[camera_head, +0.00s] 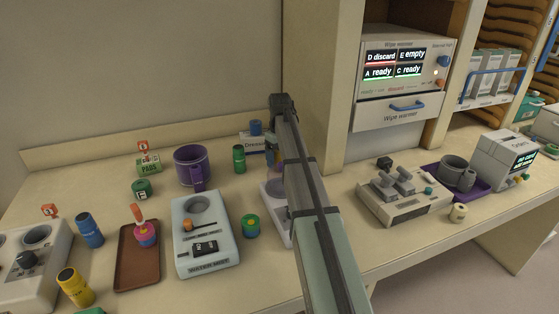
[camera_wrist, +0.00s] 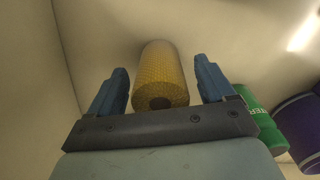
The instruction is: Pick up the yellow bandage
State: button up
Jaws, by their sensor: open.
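The yellow bandage (camera_wrist: 162,78) is a textured roll with a dark hole in its near end. In the wrist view it lies between the two blue fingers of my gripper (camera_wrist: 160,88). The gripper is open, with a narrow gap showing on each side of the roll. I cannot tell from this view how deep the roll sits between the fingertips. In the head view my arm crosses the middle of the counter, and I cannot make out the bandage there; it seems hidden behind the arm.
Right of my gripper are a green cylinder (camera_wrist: 262,120) and a purple mug (camera_wrist: 300,122); the mug also shows in the head view (camera_head: 188,160). A white device (camera_head: 207,250) and a brown tray (camera_head: 135,268) stand nearer. A wipe warmer (camera_head: 395,112) is at the right.

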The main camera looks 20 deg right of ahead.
jog(key=shift+c, duration=0.3)
jog(key=c, duration=1.1)
jog(key=shift+r, duration=0.1)
